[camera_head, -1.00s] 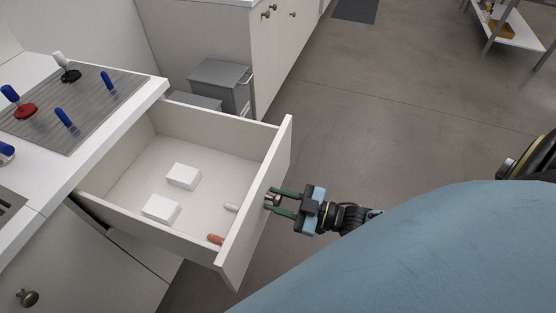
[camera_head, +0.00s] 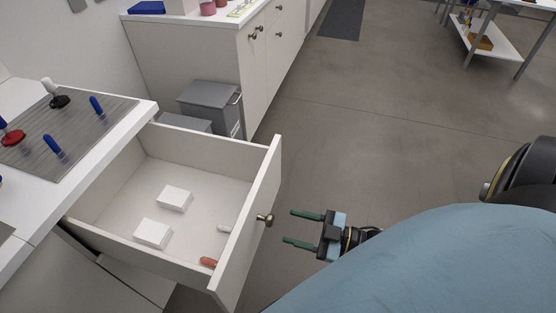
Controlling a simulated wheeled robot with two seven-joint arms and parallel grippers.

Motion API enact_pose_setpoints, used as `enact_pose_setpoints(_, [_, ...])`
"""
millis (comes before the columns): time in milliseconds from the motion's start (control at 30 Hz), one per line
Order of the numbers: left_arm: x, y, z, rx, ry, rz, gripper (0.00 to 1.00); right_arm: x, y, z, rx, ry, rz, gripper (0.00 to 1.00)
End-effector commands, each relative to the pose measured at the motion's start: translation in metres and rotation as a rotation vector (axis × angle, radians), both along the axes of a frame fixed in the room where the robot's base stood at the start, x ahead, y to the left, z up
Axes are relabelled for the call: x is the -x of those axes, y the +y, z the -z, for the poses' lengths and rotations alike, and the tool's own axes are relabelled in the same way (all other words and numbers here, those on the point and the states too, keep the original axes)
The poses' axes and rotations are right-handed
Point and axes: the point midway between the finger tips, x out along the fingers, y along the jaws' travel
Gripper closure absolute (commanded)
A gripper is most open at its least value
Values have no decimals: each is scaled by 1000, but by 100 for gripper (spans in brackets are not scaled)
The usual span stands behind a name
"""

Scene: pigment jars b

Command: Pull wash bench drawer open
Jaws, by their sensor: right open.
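The wash bench drawer (camera_head: 155,258) stands pulled well out from the bench. Its white front panel (camera_head: 250,228) carries a round brass knob (camera_head: 265,220). Inside lie two white boxes, one farther back (camera_head: 174,199) and one nearer (camera_head: 153,234), plus a small white item (camera_head: 224,229) and an orange-red item (camera_head: 208,263) near the front panel. My right gripper (camera_head: 298,228) is open and empty, to the right of the knob and apart from it, its green fingers pointing at it. My left gripper is not in view.
The bench top (camera_head: 148,111) holds a grey ribbed mat (camera_head: 75,140) with blue-handled tools. Grey bins (camera_head: 210,105) stand behind the drawer, beside a white cabinet (camera_head: 190,50). A shelf table (camera_head: 490,40) is at the far right. The floor right of the drawer is clear.

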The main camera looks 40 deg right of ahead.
Motion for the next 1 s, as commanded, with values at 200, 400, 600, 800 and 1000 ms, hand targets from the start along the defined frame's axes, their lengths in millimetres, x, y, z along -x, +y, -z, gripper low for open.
enact_pose_setpoints(200, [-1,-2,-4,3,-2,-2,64,36,-26,0,2,3,0,48])
enact_pose_setpoints(400, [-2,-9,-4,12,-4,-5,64,50,-38,0,2,1,1,48])
enact_pose_setpoints(600, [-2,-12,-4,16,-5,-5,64,52,-39,0,1,-1,0,48])
enact_pose_setpoints(800, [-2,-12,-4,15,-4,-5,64,52,-39,0,1,-1,0,48])
enact_pose_setpoints(1000, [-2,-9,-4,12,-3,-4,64,52,-39,0,0,0,0,48])
